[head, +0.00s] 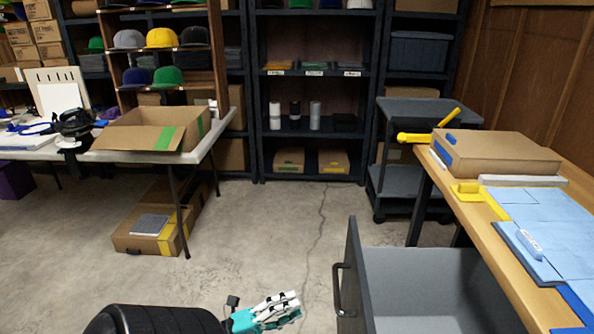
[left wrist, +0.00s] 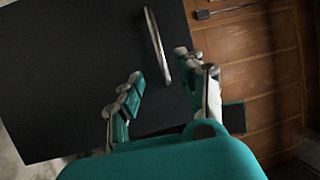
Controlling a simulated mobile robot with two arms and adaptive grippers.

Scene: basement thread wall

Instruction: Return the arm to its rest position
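My left gripper (head: 285,308) is teal and white and shows at the bottom of the head view. In the left wrist view its fingers (left wrist: 160,68) are spread apart with nothing between them, so it is open and empty. A dark grey drawer (head: 352,270) stands pulled out to the right of the gripper. Its curved handle (head: 338,290) is just right of the fingertips in the head view, with a gap between. In the left wrist view the handle (left wrist: 157,45) shows beyond the fingertips, on the dark drawer front (left wrist: 80,70). My right gripper is not in view.
A wooden workbench (head: 470,215) with blue mats (head: 545,215) and a cardboard box (head: 500,155) is at the right. A grey cart (head: 430,112) stands behind it. A white table (head: 215,130) with an open box (head: 150,130) is at the left. The middle floor (head: 270,220) is clear.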

